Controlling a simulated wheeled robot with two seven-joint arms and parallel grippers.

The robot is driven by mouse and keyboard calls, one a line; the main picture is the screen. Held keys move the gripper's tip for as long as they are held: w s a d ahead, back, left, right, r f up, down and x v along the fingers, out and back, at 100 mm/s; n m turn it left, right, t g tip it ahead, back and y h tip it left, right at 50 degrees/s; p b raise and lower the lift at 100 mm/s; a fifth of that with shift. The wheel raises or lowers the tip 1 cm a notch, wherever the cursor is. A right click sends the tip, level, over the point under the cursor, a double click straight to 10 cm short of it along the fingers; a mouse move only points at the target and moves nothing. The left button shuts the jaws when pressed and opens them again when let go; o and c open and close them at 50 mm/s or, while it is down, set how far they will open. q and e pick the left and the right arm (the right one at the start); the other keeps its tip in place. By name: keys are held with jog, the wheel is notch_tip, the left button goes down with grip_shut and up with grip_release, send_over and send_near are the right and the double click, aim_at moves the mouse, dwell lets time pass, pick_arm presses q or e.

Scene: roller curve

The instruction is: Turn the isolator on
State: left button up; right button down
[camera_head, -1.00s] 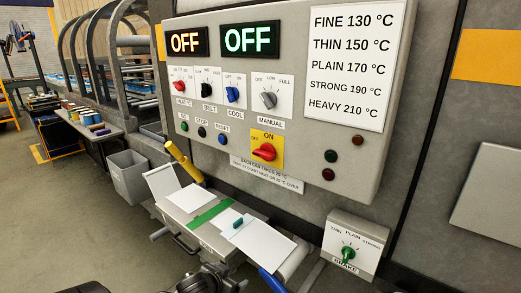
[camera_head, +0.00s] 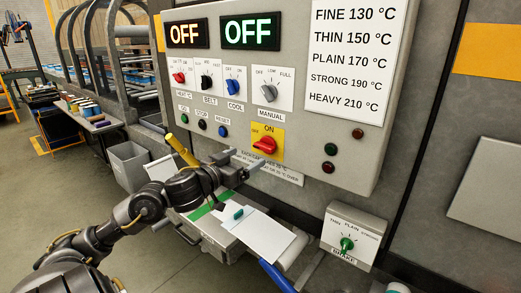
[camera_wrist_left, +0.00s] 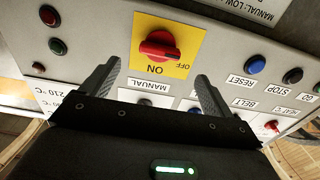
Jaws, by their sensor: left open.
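The isolator is a red rotary knob (camera_head: 265,145) on a yellow plate (camera_head: 275,133) low on the grey control panel. The plate has ON at the top and OFF at the left. In the left wrist view the picture is turned over, and the knob (camera_wrist_left: 158,46) points toward OFF. My left gripper (camera_head: 246,160) is open and empty, just below and in front of the knob. In the left wrist view its two fingers (camera_wrist_left: 157,70) are spread apart with the knob ahead between them, not touching it. My right gripper is not in view.
Small knobs (camera_head: 233,87) and push buttons (camera_head: 222,130) sit above and left of the isolator. A tray table (camera_head: 262,235) with white sheets stands below the panel. A brake box (camera_head: 352,235) is at lower right.

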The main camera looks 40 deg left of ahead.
aim_at(261, 149)
pick_arm(q)
jog(key=w+p, duration=0.1)
jog(key=w, duration=0.7)
jog(key=shift+w, duration=0.1)
jog(key=shift+a, duration=0.1)
jog(key=c, duration=1)
